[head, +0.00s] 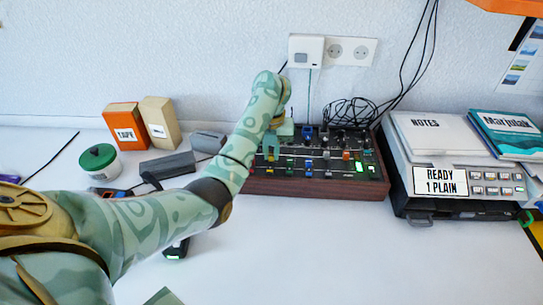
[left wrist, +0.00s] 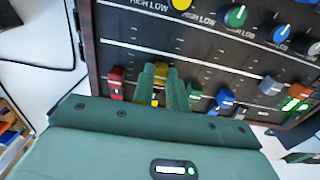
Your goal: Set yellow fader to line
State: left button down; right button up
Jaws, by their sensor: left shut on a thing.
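The mixer (head: 318,186) is a dark panel with wooden sides against the wall, with a row of coloured faders along its front. My left gripper (head: 270,152) reaches down onto its left part. In the left wrist view, my left gripper (left wrist: 161,78) is shut on the yellow fader (left wrist: 161,70), which is mostly hidden between the fingers. The red fader (left wrist: 117,80) is just left of the fingers, and a green fader (left wrist: 194,89) is close on the right. Pale line marks show on the panel, but the yellow fader's own line cannot be made out. My right gripper is not in view.
A grey machine (head: 455,180) stands right of the mixer. Boxes (head: 125,127) and a green-lidded jar (head: 99,160) stand left.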

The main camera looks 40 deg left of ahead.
pick_arm(q)
jog(key=shift+w+a, duration=0.6)
jog(key=shift+w, duration=0.3)
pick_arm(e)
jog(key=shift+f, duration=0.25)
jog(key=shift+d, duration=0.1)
pick_arm(q)
jog(key=c, duration=1.4)
grip_release()
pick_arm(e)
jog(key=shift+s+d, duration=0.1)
pick_arm(q)
jog(key=shift+r, duration=0.1)
